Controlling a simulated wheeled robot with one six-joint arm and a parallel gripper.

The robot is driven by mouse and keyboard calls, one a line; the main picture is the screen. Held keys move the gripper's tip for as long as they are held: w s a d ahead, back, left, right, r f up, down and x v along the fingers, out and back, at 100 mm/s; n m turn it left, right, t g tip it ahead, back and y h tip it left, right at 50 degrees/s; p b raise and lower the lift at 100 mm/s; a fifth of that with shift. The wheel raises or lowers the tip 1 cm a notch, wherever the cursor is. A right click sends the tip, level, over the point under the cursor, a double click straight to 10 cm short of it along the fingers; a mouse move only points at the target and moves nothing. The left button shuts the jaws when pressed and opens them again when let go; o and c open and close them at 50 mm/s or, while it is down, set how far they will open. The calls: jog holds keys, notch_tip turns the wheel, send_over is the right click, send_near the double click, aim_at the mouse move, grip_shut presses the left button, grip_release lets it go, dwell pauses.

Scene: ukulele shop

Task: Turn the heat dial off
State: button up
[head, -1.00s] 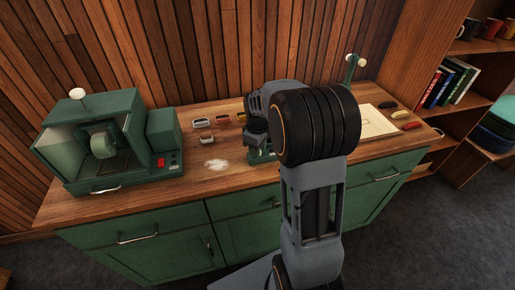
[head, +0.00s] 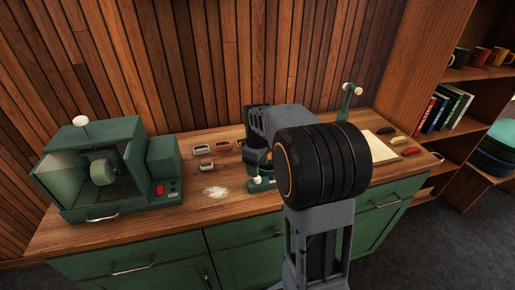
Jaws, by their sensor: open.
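I cannot make out a heat dial for certain. A green device (head: 264,184) stands on the bench, mostly hidden behind my arm. A small pale round knob (head: 257,180) shows at its left side; I cannot tell whether it is the dial. My arm's dark wrist part hangs over this device. My gripper's fingers are hidden behind the arm. On the left, a green machine (head: 100,135) has an open front with a pale wheel (head: 103,171) inside, a white knob (head: 81,120) on top and a red switch (head: 159,189).
Green cabinets with handles (head: 135,265) face me. A bookshelf (head: 455,110) stands at right.

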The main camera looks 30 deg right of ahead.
notch_tip(320, 180, up, 9)
jog(key=shift+f, duration=0.15)
dwell(0.7)
jog(key=s+a+f+m+t, duration=0.1)
jog(key=s+a+f+m, duration=0.2)
jog(key=s, duration=0.5)
jog(key=s+a+f+m+t, duration=0.2)
jog(key=s+a+f+m, duration=0.1)
jog(key=s+a, duration=0.3)
jog(key=shift+s+a+m+t, duration=0.3)
jog(key=shift+s+m, duration=0.1)
jog(key=shift+s, duration=0.6)
